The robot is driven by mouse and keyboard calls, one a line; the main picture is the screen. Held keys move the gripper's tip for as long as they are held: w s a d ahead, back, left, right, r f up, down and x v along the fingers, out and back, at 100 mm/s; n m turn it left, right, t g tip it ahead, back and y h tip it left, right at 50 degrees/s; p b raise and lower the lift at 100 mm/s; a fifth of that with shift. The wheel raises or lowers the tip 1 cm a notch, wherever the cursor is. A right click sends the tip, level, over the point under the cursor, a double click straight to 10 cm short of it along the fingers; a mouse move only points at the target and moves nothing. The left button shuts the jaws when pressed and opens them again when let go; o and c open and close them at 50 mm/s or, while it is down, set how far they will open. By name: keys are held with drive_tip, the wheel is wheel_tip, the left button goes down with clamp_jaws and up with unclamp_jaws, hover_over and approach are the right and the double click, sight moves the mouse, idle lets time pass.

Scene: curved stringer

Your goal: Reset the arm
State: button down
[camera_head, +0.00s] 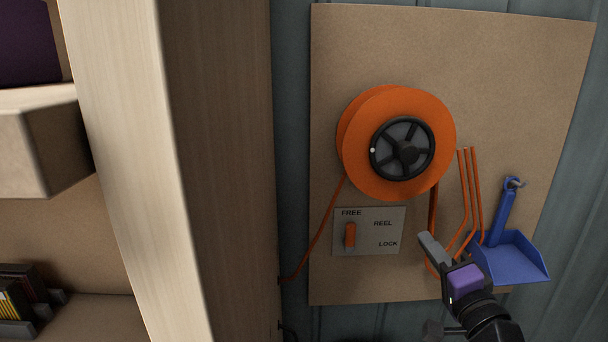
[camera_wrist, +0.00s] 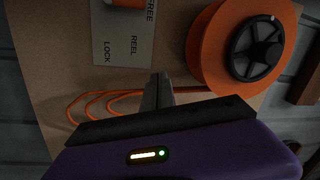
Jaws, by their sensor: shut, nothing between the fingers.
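My gripper (camera_head: 432,247) is at the lower right in the head view, in front of the board, below the orange reel and left of the blue dustpan. In the wrist view my gripper (camera_wrist: 158,90) has its fingers together with nothing between them. It appears apart from the reel, though the exact gap to the board cannot be told. My purple wrist housing covers the bottom of the wrist view.
An orange reel (camera_head: 361,165) with a black hub is on the brown board (camera_head: 450,50). A FREE/REEL/LOCK plate (camera_head: 386,232) has its orange lever (camera_head: 350,235) under FREE. Orange cord hangs nearby. A blue dustpan (camera_head: 512,258) hangs right. A wooden post (camera_head: 215,150) stands left.

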drive_tip(key=s+a+f+n+g, duration=0.1)
drive_tip(key=s+f+n, duration=0.3)
drive_tip(key=s, duration=1.1)
drive_tip(key=s+a+f+n+g+h, duration=0.1)
drive_tip(key=s+f+n, duration=0.3)
drive_tip(key=s, duration=1.2)
drive_tip(key=s+a+f+n+g+h, duration=0.1)
drive_tip(key=s+a+f+n+g, duration=0.1)
drive_tip(key=s+f, duration=0.8)
drive_tip(key=s+a+n, duration=0.1)
drive_tip(key=s+n, duration=0.1)
drive_tip(key=s, duration=0.4)
drive_tip(key=shift+a+f+g, duration=0.15)
drive_tip(key=shift+f+g, duration=0.15)
